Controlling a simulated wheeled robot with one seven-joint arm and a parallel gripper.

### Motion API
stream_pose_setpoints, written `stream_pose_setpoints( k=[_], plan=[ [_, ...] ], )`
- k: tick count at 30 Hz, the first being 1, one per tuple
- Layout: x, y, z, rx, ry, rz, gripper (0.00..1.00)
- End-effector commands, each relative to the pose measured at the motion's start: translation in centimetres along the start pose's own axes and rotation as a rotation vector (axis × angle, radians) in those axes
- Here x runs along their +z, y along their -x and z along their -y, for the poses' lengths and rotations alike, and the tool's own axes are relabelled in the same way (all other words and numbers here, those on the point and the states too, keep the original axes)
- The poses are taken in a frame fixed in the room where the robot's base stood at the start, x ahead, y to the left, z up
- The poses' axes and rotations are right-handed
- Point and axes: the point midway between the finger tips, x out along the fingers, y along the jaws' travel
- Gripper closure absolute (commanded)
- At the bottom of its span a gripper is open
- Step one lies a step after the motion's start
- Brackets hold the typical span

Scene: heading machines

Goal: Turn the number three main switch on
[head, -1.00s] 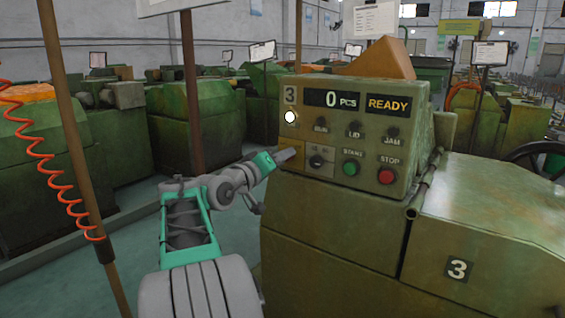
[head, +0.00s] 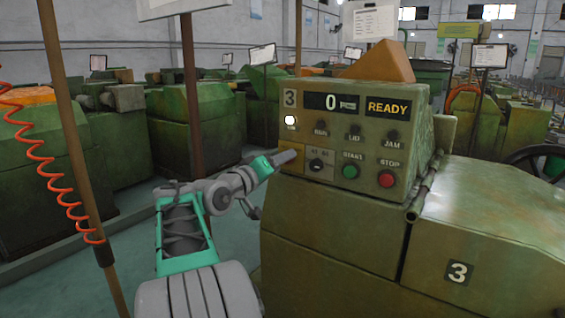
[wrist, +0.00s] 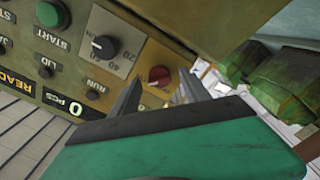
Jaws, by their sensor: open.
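The number three machine's control panel (head: 350,140) bears a 3, a 0 PCS counter, a READY sign and a lit white lamp (head: 290,119). At its lower left is a yellow plate (head: 292,147), partly hidden by my gripper (head: 294,155) in the head view. In the wrist view the yellow plate carries a red rotary switch (wrist: 158,76). My gripper (wrist: 160,80) is open, its two fingers on either side of the red switch in that view. I cannot tell whether they touch it.
Beside the switch is a black dial (wrist: 103,46). A green START button (head: 351,171) and a red STOP button (head: 387,179) sit to the right. A brown pole (head: 75,140) with an orange coiled hose stands at left. Other green machines stand behind.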

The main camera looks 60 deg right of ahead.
Motion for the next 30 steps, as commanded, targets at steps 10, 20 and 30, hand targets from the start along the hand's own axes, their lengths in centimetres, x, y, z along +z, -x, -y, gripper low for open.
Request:
stream_pose_setpoints(
  k=[10, 20, 30],
  plan=[
    [-0.1, 6.4, 0.0, -0.002, 0.000, -0.002, 0.45],
    [0.0, 6.9, -0.1, 0.001, 0.000, 0.000, 0.45],
    [-4.2, 13.9, 5.3, -0.394, -0.067, 0.002, 0.45]
  ],
)
